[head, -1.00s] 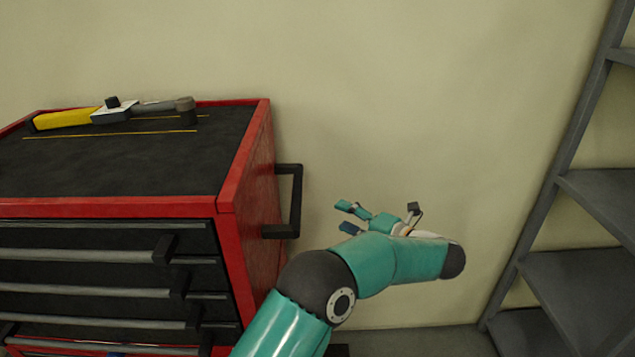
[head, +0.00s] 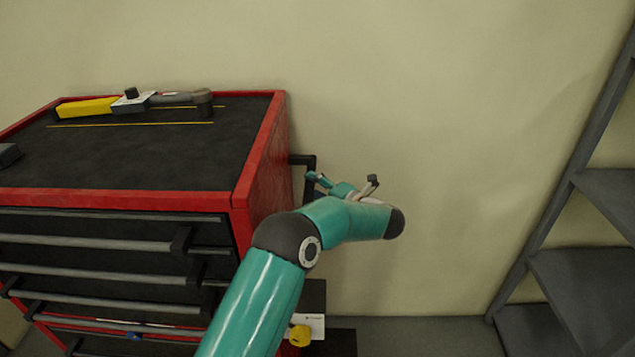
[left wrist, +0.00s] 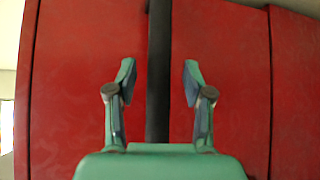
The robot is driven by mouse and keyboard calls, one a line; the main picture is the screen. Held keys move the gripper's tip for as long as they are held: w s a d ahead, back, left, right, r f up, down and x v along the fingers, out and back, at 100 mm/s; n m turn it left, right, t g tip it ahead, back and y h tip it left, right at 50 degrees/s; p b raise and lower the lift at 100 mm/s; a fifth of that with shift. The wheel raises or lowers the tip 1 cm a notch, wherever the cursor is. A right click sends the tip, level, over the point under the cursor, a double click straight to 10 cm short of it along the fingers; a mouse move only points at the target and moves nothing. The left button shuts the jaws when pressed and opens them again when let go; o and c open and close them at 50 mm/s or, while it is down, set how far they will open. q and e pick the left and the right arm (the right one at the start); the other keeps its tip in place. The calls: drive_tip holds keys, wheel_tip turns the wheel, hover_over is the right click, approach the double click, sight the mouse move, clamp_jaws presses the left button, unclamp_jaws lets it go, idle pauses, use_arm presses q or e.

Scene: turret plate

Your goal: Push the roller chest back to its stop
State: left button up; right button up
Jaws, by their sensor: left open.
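The red roller chest (head: 262,165) with a black top and black drawer fronts stands at the left in the head view, close to the wall. Its black side handle (head: 310,162) sticks out from the right side, partly hidden by my left arm. My left gripper (head: 343,181) is open beside the handle. In the left wrist view, my left gripper (left wrist: 158,82) faces the red chest side (left wrist: 95,50), its two fingers apart. The dark handle bar (left wrist: 158,70) runs upright between the fingers, with gaps on both sides. My right gripper is not in view.
A torque-wrench-like tool with a yellow grip (head: 88,107) lies on the chest top. A grey shelf rack (head: 575,265) stands at the right. A dark box with a yellow knob (head: 300,336) sits low beside the chest.

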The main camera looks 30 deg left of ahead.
use_arm(q)
drive_tip(key=shift+x, duration=0.85)
drive_tip(key=shift+c, duration=0.2)
clamp_jaws()
